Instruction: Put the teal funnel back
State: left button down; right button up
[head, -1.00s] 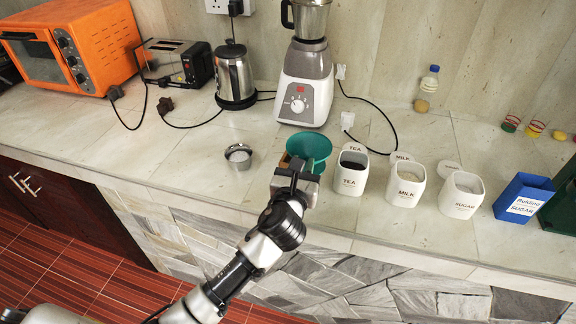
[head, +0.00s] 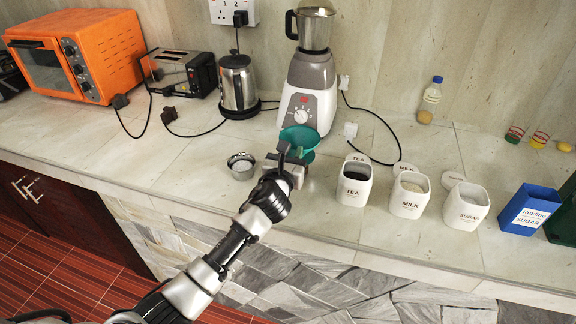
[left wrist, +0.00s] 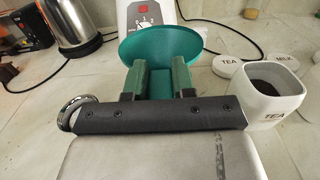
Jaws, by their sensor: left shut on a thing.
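The teal funnel (head: 301,138) is in front of the blender, its wide mouth facing up and tilted. My left gripper (head: 285,164) is shut on it from the front side. In the left wrist view the two fingers of the gripper (left wrist: 159,82) stand on either side of the funnel's lower part, and the funnel (left wrist: 160,48) flares out above them. The gripper hides the funnel's lower end in the head view. I cannot tell whether it touches the counter. My right gripper does not show.
A small metal bowl (head: 241,166) stands just left of the gripper. The tea canister (head: 354,188) is to the right, then the milk (head: 409,197) and sugar (head: 465,208) canisters. The blender (head: 306,95) and kettle (head: 238,85) stand behind. The counter (head: 110,150) is clear at left.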

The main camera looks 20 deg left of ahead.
pick_arm(q)
jog(key=shift+a+f, duration=0.25)
jog(key=shift+a, duration=0.2)
jog(key=shift+f, duration=0.25)
jog(key=shift+f+b, duration=0.55)
jog(key=shift+f, duration=1.25)
jog(key=shift+a, duration=0.1)
jog(key=shift+f+b, duration=0.3)
jog(key=shift+f, duration=0.05)
jog(key=c, duration=1.4)
grip_release()
jog(key=shift+f, duration=0.1)
jog(key=o, duration=0.5)
jog(key=shift+c, duration=0.2)
